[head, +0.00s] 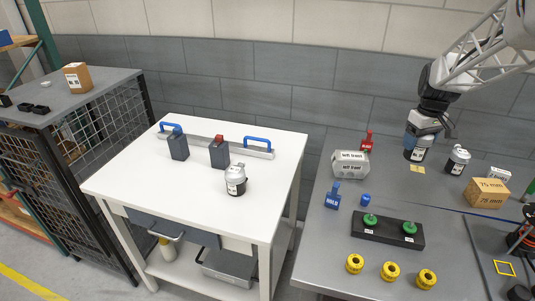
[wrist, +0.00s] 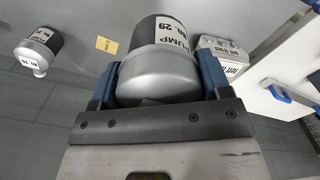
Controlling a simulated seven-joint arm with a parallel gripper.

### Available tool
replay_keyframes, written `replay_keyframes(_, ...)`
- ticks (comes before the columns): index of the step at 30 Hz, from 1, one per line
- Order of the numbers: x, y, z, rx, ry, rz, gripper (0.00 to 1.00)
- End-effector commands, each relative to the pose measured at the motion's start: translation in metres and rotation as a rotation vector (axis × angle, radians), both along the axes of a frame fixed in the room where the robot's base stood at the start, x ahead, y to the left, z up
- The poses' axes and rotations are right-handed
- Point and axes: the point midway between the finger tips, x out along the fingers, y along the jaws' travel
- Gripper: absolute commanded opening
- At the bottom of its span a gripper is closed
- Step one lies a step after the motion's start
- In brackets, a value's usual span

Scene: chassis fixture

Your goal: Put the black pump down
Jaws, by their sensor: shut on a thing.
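A black pump (head: 414,154) with a silver end and a white label is in my gripper (head: 420,135), over the back of the grey table (head: 330,245). The wrist view shows the pump (wrist: 165,65) between the two blue fingers of my gripper (wrist: 158,80), its label reading PUMP and a number. The fingers are shut on its sides. I cannot tell whether its far end touches the table. A small yellow tag (head: 417,169) lies on the table close beside the pump, and it also shows in the wrist view (wrist: 107,45).
A similar pump (head: 458,160) stands to the right, near a cardboard box (head: 487,194). A grey-white block (head: 350,164) labelled left front is to the left. A black tray (head: 388,231) with green knobs is nearer. Another pump (head: 236,181) stands on the white table (head: 150,185).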

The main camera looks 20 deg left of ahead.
Motion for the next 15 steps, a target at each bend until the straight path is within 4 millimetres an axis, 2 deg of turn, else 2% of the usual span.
replay_keyframes(3,0.004,0.029,0.000,0.000,0.000,0.059,0.28)
replay_keyframes(15,0.010,0.122,0.000,0.000,0.000,0.253,0.28)
